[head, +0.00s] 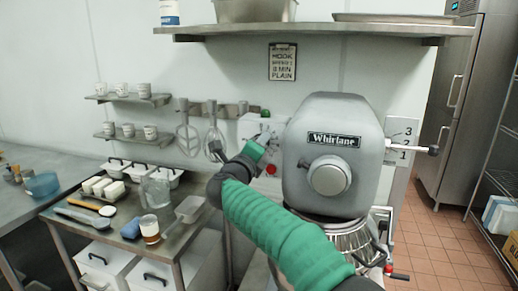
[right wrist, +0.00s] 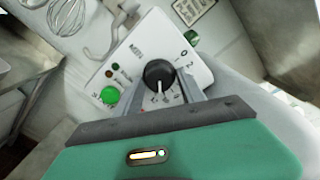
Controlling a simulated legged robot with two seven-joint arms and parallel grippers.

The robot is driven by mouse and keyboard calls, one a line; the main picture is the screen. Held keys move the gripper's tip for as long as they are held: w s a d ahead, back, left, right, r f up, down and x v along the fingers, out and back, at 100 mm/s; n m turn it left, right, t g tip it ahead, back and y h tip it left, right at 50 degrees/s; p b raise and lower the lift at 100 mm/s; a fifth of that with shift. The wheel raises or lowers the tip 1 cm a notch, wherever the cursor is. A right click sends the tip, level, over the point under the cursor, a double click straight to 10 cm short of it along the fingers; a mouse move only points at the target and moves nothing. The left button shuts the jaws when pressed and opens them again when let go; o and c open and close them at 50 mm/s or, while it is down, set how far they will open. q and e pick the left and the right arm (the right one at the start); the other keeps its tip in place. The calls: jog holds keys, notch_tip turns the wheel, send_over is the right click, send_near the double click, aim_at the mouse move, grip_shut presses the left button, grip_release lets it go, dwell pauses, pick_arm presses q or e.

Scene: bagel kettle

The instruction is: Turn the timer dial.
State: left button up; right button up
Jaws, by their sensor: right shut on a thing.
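The timer dial (right wrist: 159,73) is a black round knob with a pale pointer, on a white control panel (right wrist: 132,62) with printed numbers around it. In the head view the panel (head: 249,126) is on the wall side, left of the mixer head, and my gripper partly covers it. My right gripper (head: 262,141) reaches up to the panel. In the right wrist view its two grey fingers (right wrist: 162,88) are on either side of the dial and shut on it. The dial's lower part is partly hidden. My left gripper is not in view.
The grey Whirlane mixer (head: 331,150) stands just right of my right arm. A green button (right wrist: 109,95) and small lights are on the panel beside the dial. Whisk and hook attachments (head: 188,135) hang on the wall to the left. A steel table (head: 110,235) holds containers.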

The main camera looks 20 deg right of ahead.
jog(key=shift+w+a+f, duration=0.1)
jog(key=shift+f, duration=0.35)
jog(key=o, duration=1)
jog(key=shift+o, duration=0.7)
jog(key=shift+r, duration=0.2)
jog(key=shift+r, duration=0.1)
jog(key=b+v, duration=0.2)
jog(key=v, duration=1.4)
jog(key=shift+s+a, duration=0.25)
jog(key=shift+s, duration=0.05)
